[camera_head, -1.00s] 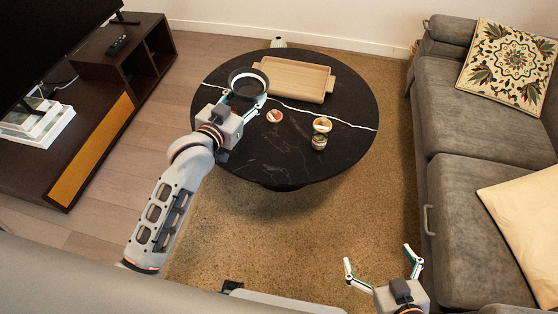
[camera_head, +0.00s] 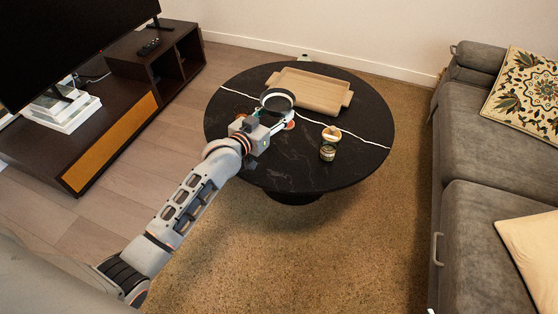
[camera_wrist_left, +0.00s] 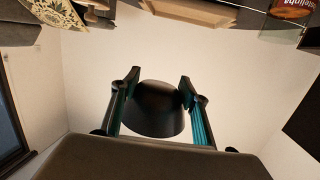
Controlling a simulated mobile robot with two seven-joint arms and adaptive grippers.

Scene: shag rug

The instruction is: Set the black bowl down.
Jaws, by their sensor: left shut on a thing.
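The black bowl (camera_head: 277,99) is in my left gripper (camera_head: 277,115) over the black round table (camera_head: 300,172), near the wooden tray. In the left wrist view the bowl (camera_wrist_left: 156,112) sits between the two fingers, and the gripper (camera_wrist_left: 158,78) is shut on it. Whether the bowl touches the table or hangs just above it, I cannot tell. My right gripper is not in view.
The wooden tray (camera_head: 312,91) lies at the back of the table. A jar (camera_head: 328,152) and a small round item (camera_head: 332,132) stand right of the gripper. The table's front is clear. A grey sofa (camera_head: 483,207) is at the right, a dark TV cabinet (camera_head: 118,68) at the left.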

